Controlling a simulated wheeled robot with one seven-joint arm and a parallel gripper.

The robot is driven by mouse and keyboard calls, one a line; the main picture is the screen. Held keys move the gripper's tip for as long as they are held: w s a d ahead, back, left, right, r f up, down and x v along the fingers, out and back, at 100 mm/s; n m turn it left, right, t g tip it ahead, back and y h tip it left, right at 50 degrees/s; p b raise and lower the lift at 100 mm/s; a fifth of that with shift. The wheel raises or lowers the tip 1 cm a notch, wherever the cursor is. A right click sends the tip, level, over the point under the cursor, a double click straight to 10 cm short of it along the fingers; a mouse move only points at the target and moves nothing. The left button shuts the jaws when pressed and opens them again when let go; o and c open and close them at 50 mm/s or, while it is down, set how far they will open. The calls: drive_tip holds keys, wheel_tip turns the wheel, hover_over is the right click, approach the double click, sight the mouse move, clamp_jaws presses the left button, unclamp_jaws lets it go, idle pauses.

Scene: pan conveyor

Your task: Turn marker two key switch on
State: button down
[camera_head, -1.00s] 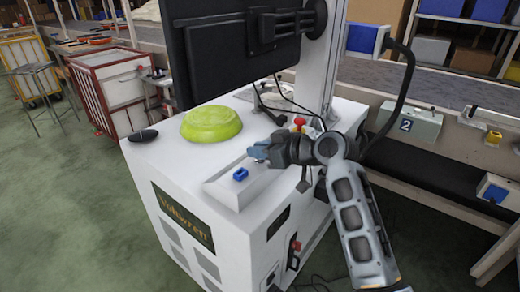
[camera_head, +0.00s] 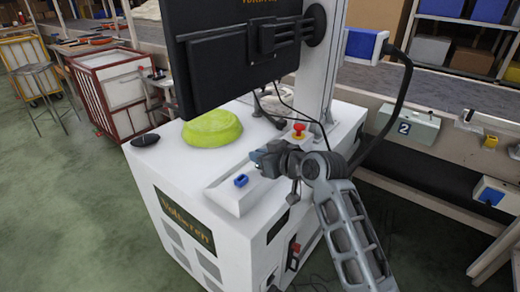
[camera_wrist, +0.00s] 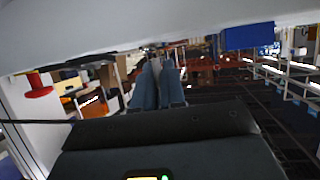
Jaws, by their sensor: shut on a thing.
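A white cabinet (camera_head: 200,165) carries a sloped switch panel (camera_head: 224,196) in the head view. No key switch is visible; my gripper and wrist cover that part of the panel.
A green bowl-like thing (camera_head: 212,128) and a flat black thing (camera_head: 145,140) are on the cabinet. A black monitor (camera_head: 240,60) on a post (camera_head: 318,75) overhangs it. Green floor is free at left.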

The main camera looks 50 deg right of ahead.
drive_tip(key=m+h+p, duration=0.1)
drive_tip(key=m+g+h+p, duration=0.1)
drive_tip(key=m+h+p, duration=0.1)
drive_tip(key=shift+a+r, duration=0.1)
drive_tip(key=shift+r, duration=0.1)
drive_tip(key=shift+f+m+g+h+p, duration=0.1)
drive_tip(key=shift+m+g+h+p, duration=0.3)
drive_tip(key=shift+m+h, duration=0.4)
drive_tip(key=m+g+h+b, duration=0.1)
drive_tip(key=m+g+h, duration=0.1)
drive_tip(key=shift+f+h+b, duration=0.2)
drive_tip(key=shift+h+b, duration=0.1)
drive_tip(key=shift+b, duration=0.05)
drive_tip(key=shift+m+g+h+b, duration=0.7)
drive_tip(key=shift+m+g+b, duration=0.3)
drive_tip(key=shift+m, duration=0.2)
drive_tip(key=c, duration=1.3)
unclamp_jaws()
drive_tip(key=shift+r, duration=0.1)
drive_tip(key=v, duration=0.7)
drive_tip(key=shift+s+a, duration=0.15)
drive_tip(key=shift+a, duration=0.15)
